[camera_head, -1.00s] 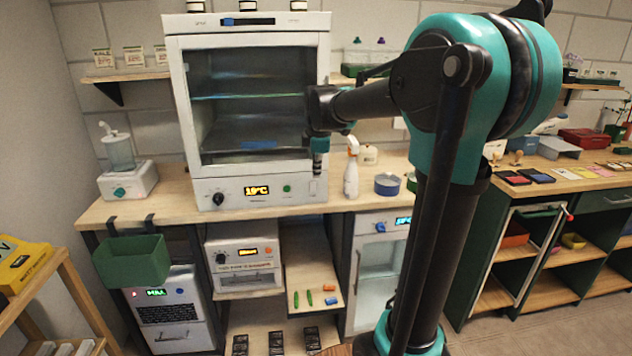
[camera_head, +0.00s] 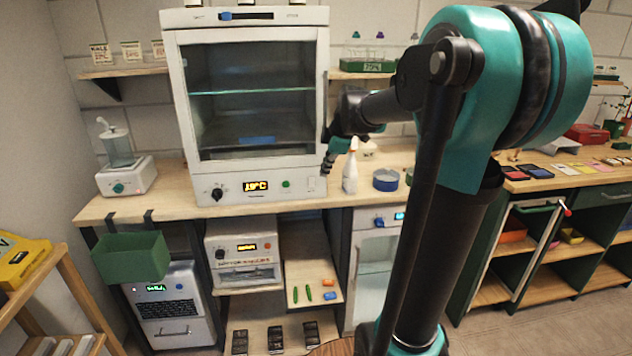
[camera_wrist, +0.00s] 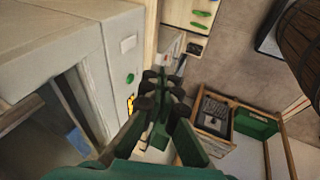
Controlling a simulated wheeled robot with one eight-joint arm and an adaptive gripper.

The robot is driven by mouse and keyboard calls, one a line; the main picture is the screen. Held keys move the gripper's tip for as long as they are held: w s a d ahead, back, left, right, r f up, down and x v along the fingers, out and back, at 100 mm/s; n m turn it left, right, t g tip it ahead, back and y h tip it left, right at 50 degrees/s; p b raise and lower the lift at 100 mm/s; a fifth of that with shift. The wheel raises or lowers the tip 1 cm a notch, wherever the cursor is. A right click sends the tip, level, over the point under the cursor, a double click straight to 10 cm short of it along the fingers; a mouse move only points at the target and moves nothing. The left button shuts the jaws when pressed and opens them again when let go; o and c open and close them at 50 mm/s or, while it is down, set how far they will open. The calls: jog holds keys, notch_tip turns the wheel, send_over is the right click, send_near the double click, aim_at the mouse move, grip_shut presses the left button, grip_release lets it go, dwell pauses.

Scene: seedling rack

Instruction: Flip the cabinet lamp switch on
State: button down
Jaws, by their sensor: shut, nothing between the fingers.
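The white cabinet (camera_head: 245,18) with a glass door stands on the bench in the head view. Its lower panel has a black knob (camera_head: 217,194), a lit yellow display (camera_head: 255,186), a green button (camera_head: 286,184) and a small white switch (camera_head: 313,184) at the right end. In the wrist view the switch (camera_wrist: 128,44) shows as a pale plate beyond the green button (camera_wrist: 130,78). Which way it is tipped is too small to tell. My gripper (camera_head: 327,169) is shut and empty, by the cabinet's lower right edge, just above and right of the switch. Its fingers (camera_wrist: 164,82) also show in the wrist view.
A white spray bottle (camera_head: 350,172) and a blue round tin (camera_head: 386,180) stand on the bench right of my gripper. A dispenser (camera_head: 126,176) stands left of the cabinet. Below the bench are a small oven (camera_head: 243,258) and a green bin (camera_head: 131,258).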

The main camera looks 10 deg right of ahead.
aim_at(316, 183)
jog(key=shift+s+d+f+m+t+y, duration=0.2)
jog(key=shift+d+t+y, duration=0.1)
jog(key=shift+d+y, duration=0.2)
jog(key=shift+s+d+f+m+t+y, duration=0.15)
jog(key=shift+d+t+y, duration=0.15)
jog(key=shift+d+y, duration=0.15)
jog(key=shift+w+a+f, duration=0.6)
jog(key=shift+w+f, duration=0.8)
jog(key=shift+w+a+f, duration=0.55)
jog(key=shift+w+f, duration=0.85)
jog(key=shift+f, duration=0.05)
jog(key=shift+w+a+f, duration=0.6)
jog(key=shift+w+f, duration=0.8)
